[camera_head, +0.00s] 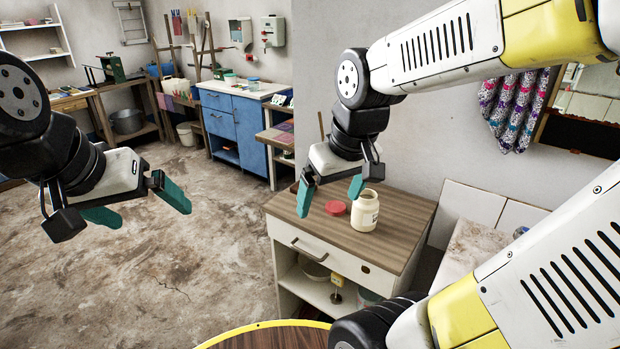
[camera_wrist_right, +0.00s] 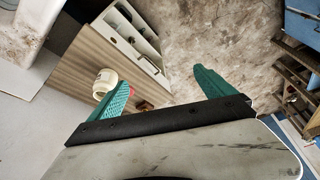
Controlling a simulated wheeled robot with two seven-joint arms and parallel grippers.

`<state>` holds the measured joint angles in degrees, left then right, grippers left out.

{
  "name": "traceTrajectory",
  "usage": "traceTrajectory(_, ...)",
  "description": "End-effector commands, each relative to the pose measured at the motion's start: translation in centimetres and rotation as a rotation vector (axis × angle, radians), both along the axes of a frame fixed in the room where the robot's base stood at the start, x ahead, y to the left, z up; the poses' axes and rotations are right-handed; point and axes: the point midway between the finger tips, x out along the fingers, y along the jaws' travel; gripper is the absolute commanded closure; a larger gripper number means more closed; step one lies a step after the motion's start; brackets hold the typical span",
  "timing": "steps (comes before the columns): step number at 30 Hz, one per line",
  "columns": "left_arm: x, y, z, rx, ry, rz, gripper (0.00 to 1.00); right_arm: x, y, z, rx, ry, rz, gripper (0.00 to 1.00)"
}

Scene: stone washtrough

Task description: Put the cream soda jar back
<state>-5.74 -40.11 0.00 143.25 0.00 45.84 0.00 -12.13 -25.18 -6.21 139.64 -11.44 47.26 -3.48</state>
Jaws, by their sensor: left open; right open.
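A cream-coloured jar (camera_head: 364,212) stands upright and without a lid on the wooden top of a small white cabinet (camera_head: 398,222). A red lid (camera_head: 335,208) lies beside it to the left. My right gripper (camera_head: 331,192) is open and empty just above the lid, to the left of the jar. In the right wrist view the jar (camera_wrist_right: 104,82) shows beside the left green finger, outside the jaws, and the red lid is mostly hidden behind that finger. My left gripper (camera_head: 145,203) is open and empty over the floor at the left.
The cabinet has a drawer and an open shelf with a bowl (camera_head: 314,268). A blue cabinet (camera_head: 235,130) and workbenches stand at the back. A white basin (camera_head: 472,245) is to the right. The floor (camera_head: 170,270) at left is clear.

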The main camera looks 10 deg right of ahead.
Motion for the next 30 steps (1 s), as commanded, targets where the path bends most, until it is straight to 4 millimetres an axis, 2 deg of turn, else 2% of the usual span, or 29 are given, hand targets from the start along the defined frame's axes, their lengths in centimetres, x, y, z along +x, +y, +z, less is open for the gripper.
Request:
traceTrajectory(1, 0.0, 0.0, 0.0, 0.0, 0.0, 0.0, 0.03, -0.9, 0.4, 1.4, 0.045, -0.05, -0.042, 0.07)
traceTrajectory(3, 0.0, 0.0, 0.0, 0.0, 0.0, 0.0, 0.03, -2.0, 1.0, 2.7, 0.099, -0.1, -0.09, 0.07)
traceTrajectory(9, 0.0, 0.0, 0.0, 0.0, 0.0, 0.0, 0.03, -3.7, 2.2, 4.7, 0.183, -0.179, -0.161, 0.07)
traceTrajectory(26, 0.0, 0.0, 0.0, 0.0, 0.0, 0.0, 0.03, -3.8, 2.3, 4.9, 0.193, -0.187, -0.169, 0.07)
traceTrajectory(30, 0.0, 0.0, 0.0, 0.0, 0.0, 0.0, 0.03, -3.2, 2.3, 4.6, 0.192, -0.179, -0.168, 0.07)
